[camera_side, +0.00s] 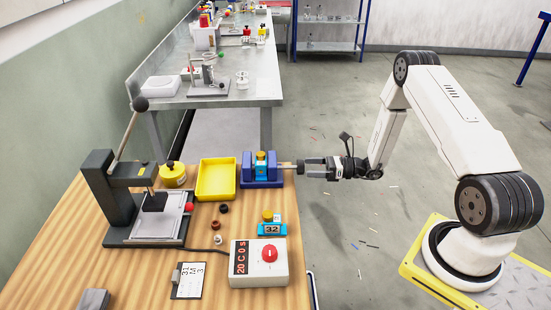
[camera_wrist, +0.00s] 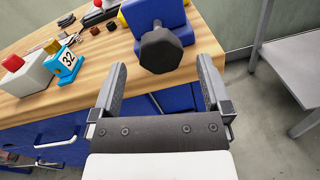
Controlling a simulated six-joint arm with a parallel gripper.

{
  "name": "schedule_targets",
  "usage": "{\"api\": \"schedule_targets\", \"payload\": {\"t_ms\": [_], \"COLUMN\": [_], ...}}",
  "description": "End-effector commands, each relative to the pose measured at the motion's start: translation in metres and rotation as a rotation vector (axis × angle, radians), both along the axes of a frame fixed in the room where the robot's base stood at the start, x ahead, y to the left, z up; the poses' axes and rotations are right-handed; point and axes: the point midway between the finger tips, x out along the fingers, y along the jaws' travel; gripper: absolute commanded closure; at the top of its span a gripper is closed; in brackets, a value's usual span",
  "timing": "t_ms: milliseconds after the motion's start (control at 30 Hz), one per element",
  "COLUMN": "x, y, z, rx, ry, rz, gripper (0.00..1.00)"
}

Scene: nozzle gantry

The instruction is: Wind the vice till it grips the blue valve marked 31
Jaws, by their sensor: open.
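The blue vice (camera_side: 246,172) sits at the table's right edge; part of its blue body (camera_wrist: 172,12) shows at the top of the wrist view. A blue valve with a yellow top (camera_side: 261,165) stands upright between its jaws; its number is not legible, and I cannot tell whether the jaws touch it. The vice's screw shaft points right, ending in a dark faceted knob (camera_wrist: 160,50). My gripper (camera_side: 304,167) is open at the knob's end. In the wrist view the gripper (camera_wrist: 162,70) has its fingertips either side of the knob, apart from it.
Another blue valve, marked 32 (camera_side: 271,230), stands on the table, near a box with a red button (camera_side: 262,279). A yellow tray (camera_side: 216,180) is left of the vice, with a press (camera_side: 110,195) farther left. A card (camera_side: 188,281) lies in front. Open floor lies right.

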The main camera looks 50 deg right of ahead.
Motion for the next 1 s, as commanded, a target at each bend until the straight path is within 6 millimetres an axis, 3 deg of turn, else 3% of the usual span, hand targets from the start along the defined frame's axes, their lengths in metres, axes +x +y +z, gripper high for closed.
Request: {"api": "schedule_targets", "payload": {"t_ms": [167,1000], "x": [-0.02,-0.017], "y": [-0.018,-0.016], "z": [0.0,0.104], "rx": [0.0,-0.002], "ry": [0.001,-0.001], "rz": [-0.004,0.0], "gripper": [0.02,0.02]}}
